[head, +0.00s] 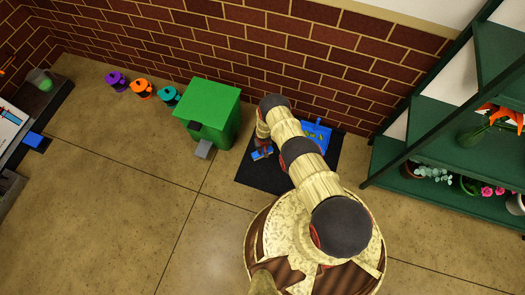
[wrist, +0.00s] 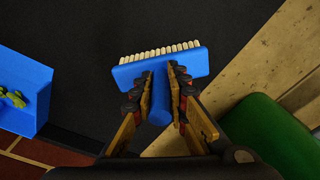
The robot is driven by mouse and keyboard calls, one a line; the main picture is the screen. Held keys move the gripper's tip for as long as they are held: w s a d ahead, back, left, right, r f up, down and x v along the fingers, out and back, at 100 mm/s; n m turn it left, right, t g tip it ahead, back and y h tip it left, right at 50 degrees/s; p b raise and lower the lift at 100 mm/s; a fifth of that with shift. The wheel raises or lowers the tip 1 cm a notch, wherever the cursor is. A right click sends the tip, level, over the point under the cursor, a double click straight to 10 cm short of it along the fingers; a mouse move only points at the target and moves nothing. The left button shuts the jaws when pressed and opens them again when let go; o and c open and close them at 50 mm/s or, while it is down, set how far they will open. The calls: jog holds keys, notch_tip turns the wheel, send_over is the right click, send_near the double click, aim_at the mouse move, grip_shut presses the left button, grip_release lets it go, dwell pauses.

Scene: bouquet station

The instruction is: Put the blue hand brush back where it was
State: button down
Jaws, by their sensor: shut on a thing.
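The blue hand brush (wrist: 158,92) has a row of white bristles along its wide head. In the wrist view my gripper (wrist: 161,72) is shut on its handle, one finger on each side, close to the head. In the head view my gripper (head: 264,147) and a small part of the brush (head: 257,155) show over the left part of a black mat (head: 255,179). I cannot tell whether the brush touches the mat. A blue dustpan (head: 316,131) with green bits in it is at the mat's far right; it also shows in the wrist view (wrist: 22,82).
A green bin (head: 212,108) with a grey pedal (head: 203,149) stands left of the mat. Purple, orange and teal items (head: 141,88) line the brick wall. A green shelf (head: 425,122) with plants is at the right.

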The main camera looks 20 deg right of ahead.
jog(key=c, duration=1.7)
grip_release()
jog(key=shift+f, duration=0.1)
jog(key=shift+c, duration=0.2)
